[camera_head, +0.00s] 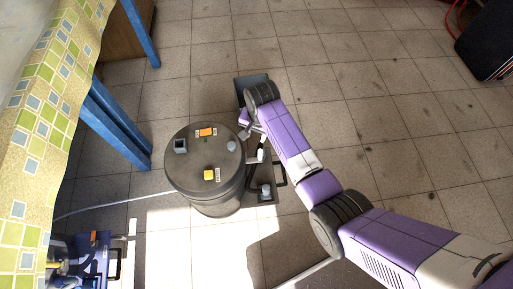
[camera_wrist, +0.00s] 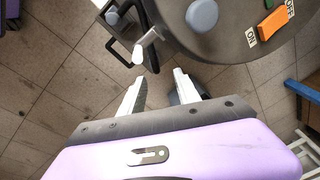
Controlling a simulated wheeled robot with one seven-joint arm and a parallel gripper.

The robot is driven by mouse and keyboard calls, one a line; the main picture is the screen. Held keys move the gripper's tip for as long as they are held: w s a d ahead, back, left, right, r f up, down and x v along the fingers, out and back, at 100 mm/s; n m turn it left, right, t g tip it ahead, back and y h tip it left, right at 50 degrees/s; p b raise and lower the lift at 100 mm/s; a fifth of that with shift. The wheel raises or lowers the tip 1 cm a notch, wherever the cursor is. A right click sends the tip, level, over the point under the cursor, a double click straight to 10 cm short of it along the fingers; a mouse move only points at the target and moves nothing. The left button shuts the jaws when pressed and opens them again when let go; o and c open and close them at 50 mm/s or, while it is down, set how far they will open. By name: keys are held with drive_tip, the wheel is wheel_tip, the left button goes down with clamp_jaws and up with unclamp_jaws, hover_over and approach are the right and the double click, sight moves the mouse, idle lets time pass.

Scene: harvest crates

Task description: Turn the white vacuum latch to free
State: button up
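The vacuum (camera_head: 205,170) is a dark grey drum standing on the tiled floor; part of its lid (camera_wrist: 222,35) shows in the wrist view. A small white latch (camera_head: 260,155) sticks out from the drum's right side. In the wrist view the latch (camera_wrist: 147,42) is a pale lever at the drum's edge, above the fingertips. My gripper (camera_wrist: 160,80) has its two pale fingers apart with nothing between them. It is close to the latch, and no contact shows. In the head view my gripper (camera_head: 250,125) is beside the drum, partly hidden by my arm.
The lid carries an orange switch (camera_head: 205,132) with ON/OFF labels and a yellow switch (camera_head: 209,175). A dark box (camera_head: 252,88) stands behind the drum. A cloth-covered table (camera_head: 45,85) with blue legs is left. A black box (camera_head: 487,45) is far right.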

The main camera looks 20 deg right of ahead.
sight(260, 154)
drive_tip(key=s, duration=0.1)
drive_tip(key=s+f+g, duration=0.1)
drive_tip(key=s, duration=0.1)
drive_tip(key=shift+s+m+g, duration=0.15)
drive_tip(key=shift+m+g, duration=0.15)
drive_tip(key=shift+m, duration=0.1)
drive_tip(key=shift+s+f, duration=0.15)
wheel_tip(260, 154, down, 7)
drive_tip(key=b, duration=0.3)
drive_tip(key=shift+f, duration=0.2)
clamp_jaws()
idle(0.8)
